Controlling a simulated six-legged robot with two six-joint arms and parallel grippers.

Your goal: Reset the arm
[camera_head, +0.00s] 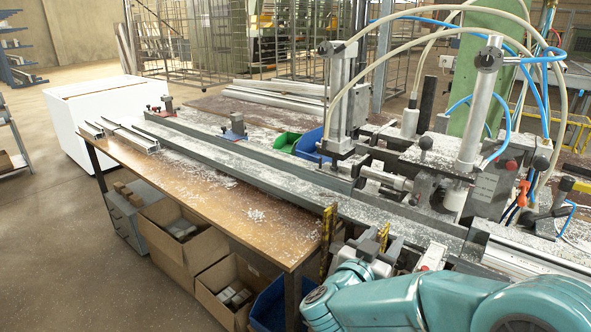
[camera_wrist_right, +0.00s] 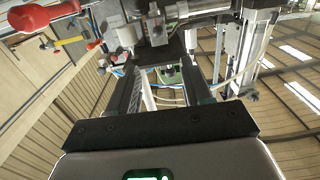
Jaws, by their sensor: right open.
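My right arm (camera_head: 430,300) is teal and comes in from the lower right of the head view. Its gripper (camera_head: 368,248) is beside the near edge of the bench, below the long metal profile rail (camera_head: 290,182). In the right wrist view the gripper (camera_wrist_right: 162,70) shows two dark fingers well apart, with nothing held between them. The clamp machine (camera_head: 470,165), with upright cylinders and hoses, stands behind and to the right of the gripper. Machine parts also show beyond the fingertips in the wrist view. My left gripper is not in view.
The wooden bench (camera_head: 215,205) carries scattered metal chips and short profiles (camera_head: 130,137). Cardboard boxes (camera_head: 180,235) stand under it. Green (camera_head: 286,141) and blue (camera_head: 312,146) bins sit behind the rail. A red-handled tool (camera_wrist_right: 45,16) shows in the wrist view. Floor at the left is clear.

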